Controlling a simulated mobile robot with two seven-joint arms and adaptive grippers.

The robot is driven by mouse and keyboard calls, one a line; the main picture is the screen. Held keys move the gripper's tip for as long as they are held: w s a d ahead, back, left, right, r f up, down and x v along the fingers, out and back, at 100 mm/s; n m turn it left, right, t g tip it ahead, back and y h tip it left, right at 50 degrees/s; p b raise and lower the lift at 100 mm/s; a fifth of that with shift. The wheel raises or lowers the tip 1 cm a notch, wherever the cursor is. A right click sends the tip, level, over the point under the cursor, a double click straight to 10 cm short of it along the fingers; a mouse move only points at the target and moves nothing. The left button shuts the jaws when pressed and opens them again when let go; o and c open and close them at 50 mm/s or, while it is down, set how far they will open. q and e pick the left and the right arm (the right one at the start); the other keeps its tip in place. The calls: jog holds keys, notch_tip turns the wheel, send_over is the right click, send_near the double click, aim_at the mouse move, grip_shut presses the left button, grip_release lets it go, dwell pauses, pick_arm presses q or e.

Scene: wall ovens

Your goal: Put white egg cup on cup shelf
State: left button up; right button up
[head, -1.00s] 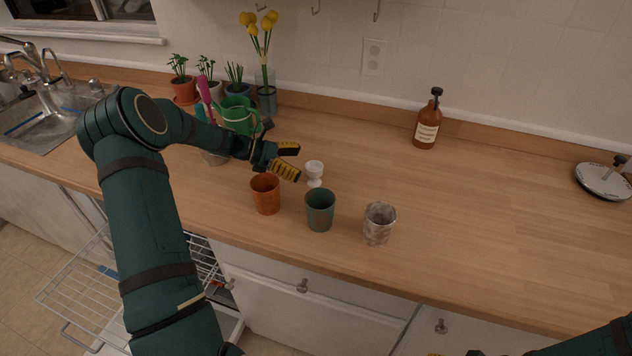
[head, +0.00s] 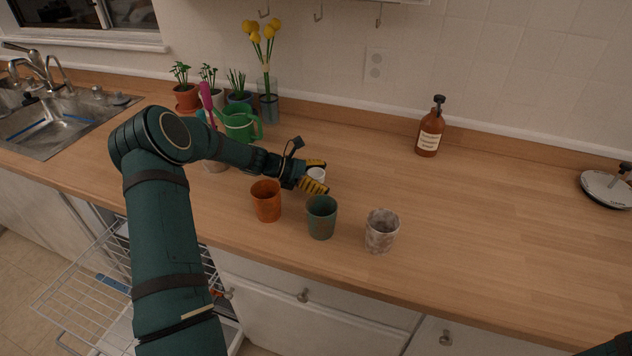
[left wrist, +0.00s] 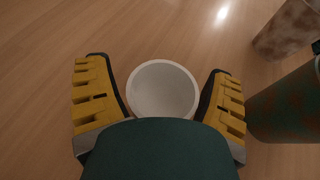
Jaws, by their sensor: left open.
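The white egg cup (head: 317,174) stands on the wooden counter behind the orange and green cups. My left gripper (head: 316,176) is open with its yellow-padded fingers on either side of the egg cup, hiding most of it. In the left wrist view the round rim of the egg cup (left wrist: 163,88) lies between the two fingers, with a gap at each side. My left gripper (left wrist: 160,95) holds nothing there. The cup shelf cannot be made out. My right gripper is out of view; only a bit of my right arm shows at the lower right corner.
An orange cup (head: 266,201), a green cup (head: 321,217) and a mottled grey cup (head: 381,231) stand along the front of the counter. A green watering can (head: 238,124) and potted plants stand behind my left arm. A brown bottle (head: 430,132) is at the back.

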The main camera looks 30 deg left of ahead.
aim_at(322, 173)
pick_arm(q)
grip_shut()
jog(key=shift+r, duration=0.1)
notch_tip(322, 173, up, 10)
jog(key=shift+r+p, duration=0.1)
jog(key=shift+p, duration=0.8)
